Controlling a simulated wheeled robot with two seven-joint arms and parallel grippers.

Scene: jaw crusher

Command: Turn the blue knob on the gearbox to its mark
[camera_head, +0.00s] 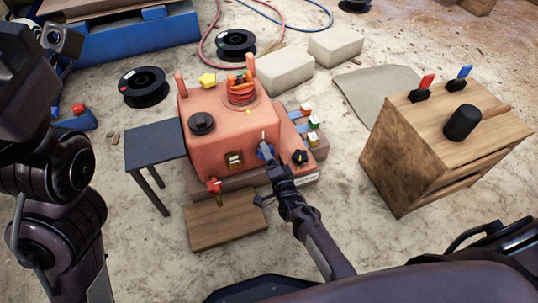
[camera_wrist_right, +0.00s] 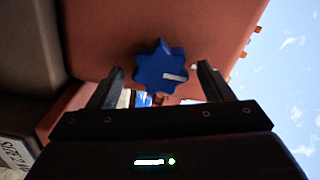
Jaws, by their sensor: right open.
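The gearbox (camera_head: 222,112) is a salmon-red housing on a low base in the middle of the head view. Its blue knob (camera_head: 265,151) is on the front face, partly hidden by my right gripper (camera_head: 270,161). In the right wrist view the lobed blue knob (camera_wrist_right: 160,68) carries a white pointer line towards the right. A small pale mark (camera_wrist_right: 194,66) shows on the housing just beyond it. My right gripper (camera_wrist_right: 161,80) is open, with one finger on each side of the knob; contact cannot be told. My left arm stands at the left; its fingers do not show.
A black knob (camera_head: 299,157) and several coloured switches (camera_head: 313,122) sit right of the blue knob. A red-handled valve (camera_head: 214,186) stands at the front. A dark side table (camera_head: 155,146) is left, a wooden cabinet (camera_head: 409,158) right. Spools and pale blocks lie behind.

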